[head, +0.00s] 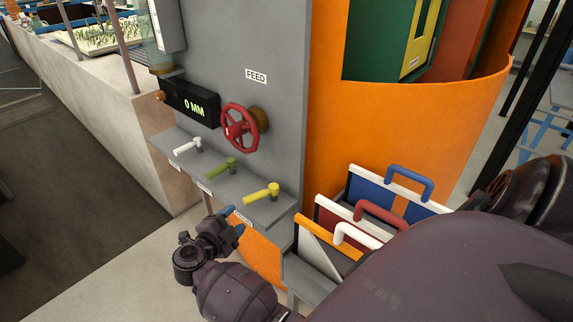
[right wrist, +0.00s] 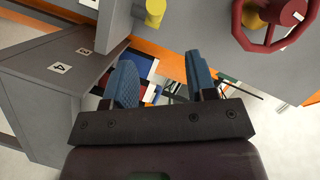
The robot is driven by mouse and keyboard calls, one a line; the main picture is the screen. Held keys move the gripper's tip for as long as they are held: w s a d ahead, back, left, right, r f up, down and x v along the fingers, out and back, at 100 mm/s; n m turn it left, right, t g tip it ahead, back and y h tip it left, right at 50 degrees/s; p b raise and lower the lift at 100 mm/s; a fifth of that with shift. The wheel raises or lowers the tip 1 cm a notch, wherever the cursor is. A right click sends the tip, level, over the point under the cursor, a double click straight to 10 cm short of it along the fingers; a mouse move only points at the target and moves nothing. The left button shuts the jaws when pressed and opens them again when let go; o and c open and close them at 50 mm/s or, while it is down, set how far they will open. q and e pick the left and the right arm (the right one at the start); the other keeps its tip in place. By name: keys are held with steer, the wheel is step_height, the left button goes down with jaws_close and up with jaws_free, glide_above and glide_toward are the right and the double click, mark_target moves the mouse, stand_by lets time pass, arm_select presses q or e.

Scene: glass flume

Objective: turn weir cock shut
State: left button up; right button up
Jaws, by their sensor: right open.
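Three cocks stand on a grey ledge (head: 222,178) on the panel: a white one (head: 188,146), a green one (head: 221,166) and a yellow one (head: 262,193). Their handles all point left and slightly down in the head view. Small labels sit on the ledge front, too small to read, so I cannot tell which is the weir cock. My right gripper (head: 233,221) is below and in front of the ledge, near the yellow and green cocks, apart from them. In the right wrist view its blue fingers (right wrist: 162,68) are spread and empty. My left gripper is out of view.
A red handwheel (head: 241,127) under a FEED label (head: 256,76) and a display reading 0 MM (head: 190,103) are above the ledge. A rack of boards with blue, red and white handles (head: 380,212) stands right of the ledge. An orange curved wall (head: 400,125) rises behind.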

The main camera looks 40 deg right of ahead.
steer(key=s+f+n+t+y+b, duration=0.1)
steer(key=s+f+n+y, duration=0.3)
steer(key=n, duration=0.4)
steer(key=s+f+n+t+y+b, duration=0.1)
steer(key=s+f+n+t+y, duration=0.2)
steer(key=s+n+y, duration=0.3)
steer(key=s+f+n+t+y, duration=0.2)
steer(key=s+f+n+y, duration=0.3)
steer(key=s+n, duration=0.5)
steer(key=shift+s+a+n+b, duration=0.2)
steer(key=shift+n+b, duration=0.2)
steer(key=shift+n, duration=0.8)
steer(key=shift+c, duration=0.5)
